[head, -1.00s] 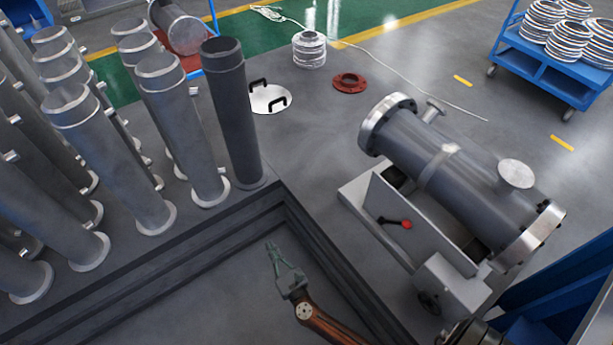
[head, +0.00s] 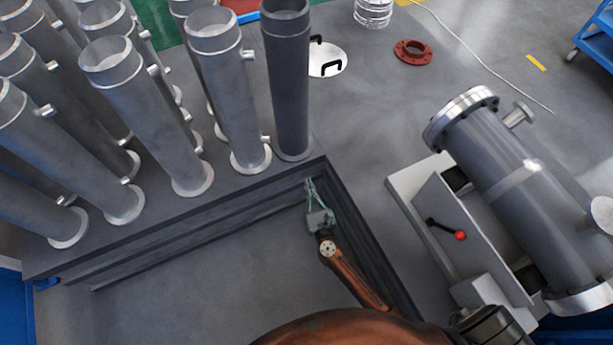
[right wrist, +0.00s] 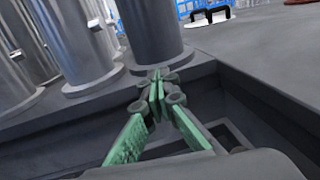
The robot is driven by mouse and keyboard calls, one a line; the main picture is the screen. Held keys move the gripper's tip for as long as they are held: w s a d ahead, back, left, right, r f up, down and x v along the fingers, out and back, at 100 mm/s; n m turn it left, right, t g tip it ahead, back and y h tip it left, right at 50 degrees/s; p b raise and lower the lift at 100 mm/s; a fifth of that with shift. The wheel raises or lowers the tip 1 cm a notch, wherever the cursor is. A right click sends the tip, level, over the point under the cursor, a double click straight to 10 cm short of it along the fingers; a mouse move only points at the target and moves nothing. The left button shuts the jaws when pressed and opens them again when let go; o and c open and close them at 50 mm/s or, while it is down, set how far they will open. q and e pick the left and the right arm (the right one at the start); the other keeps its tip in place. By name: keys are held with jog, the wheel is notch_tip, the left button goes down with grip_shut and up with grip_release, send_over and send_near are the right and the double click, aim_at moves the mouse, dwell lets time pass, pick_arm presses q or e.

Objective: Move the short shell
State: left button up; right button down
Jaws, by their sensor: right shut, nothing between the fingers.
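A grey horizontal shell with bright metal flanges (head: 510,175) lies on a stand at the right of the head view. Several tall grey flanged shells (head: 150,115) stand upright at the left, and a darker upright cylinder (head: 290,85) stands at the right end of that group. I cannot tell for sure which one is the short shell. My right gripper (head: 311,188) is shut and empty, just in front of the dark cylinder's base. In the right wrist view, its green fingertips (right wrist: 160,82) meet below the base of an upright cylinder (right wrist: 150,35). My left gripper is not in view.
A dark stepped ledge (head: 200,225) runs along the front of the upright shells and turns at a corner. The stand (head: 440,215) has a red-knobbed lever (head: 459,235). A white disc with black handles (head: 328,62) and a red ring (head: 412,52) lie behind.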

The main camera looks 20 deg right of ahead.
aim_at(299, 151)
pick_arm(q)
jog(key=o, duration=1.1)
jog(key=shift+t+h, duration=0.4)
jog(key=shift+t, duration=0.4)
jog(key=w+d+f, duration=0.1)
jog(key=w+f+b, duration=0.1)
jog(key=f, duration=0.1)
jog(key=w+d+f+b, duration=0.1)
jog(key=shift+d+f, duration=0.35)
pick_arm(e)
jog(key=w, duration=0.3)
jog(key=w+d, duration=0.1)
jog(key=w, duration=0.6)
jog(key=shift+w+d+f, duration=0.1)
jog(key=shift+w+d, duration=0.25)
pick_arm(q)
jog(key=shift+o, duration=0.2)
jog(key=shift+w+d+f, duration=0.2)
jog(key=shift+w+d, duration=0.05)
pick_arm(e)
jog(key=shift+w+d, duration=0.1)
jog(key=shift+w, duration=0.45)
